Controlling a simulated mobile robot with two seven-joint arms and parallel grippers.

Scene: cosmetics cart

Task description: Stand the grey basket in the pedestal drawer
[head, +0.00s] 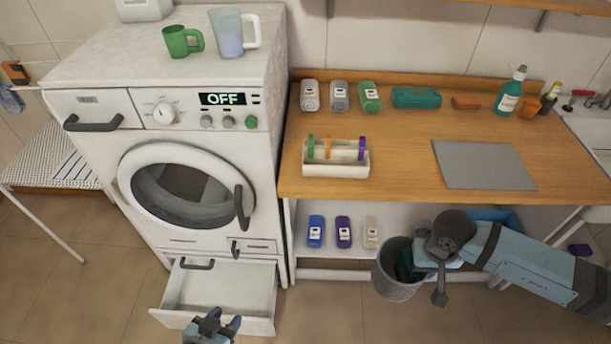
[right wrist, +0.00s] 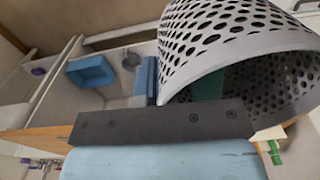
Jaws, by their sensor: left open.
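The grey perforated basket (head: 398,288) is in front of the workbench's lower shelf, its opening up, with something dark green inside. My right gripper (head: 428,262) is at its right rim. In the right wrist view the basket (right wrist: 240,45) fills the upper right, its rim against the dark finger plate (right wrist: 160,121); the gripper appears shut on that rim. The pedestal drawer (head: 222,288) under the washing machine is pulled out and looks empty. My left gripper (head: 217,322) is open and empty at the drawer's front edge.
The washing machine (head: 185,185) stands above the drawer, its round door shut. A blue bin (head: 497,215) is behind my right arm. Floor between drawer and basket is clear.

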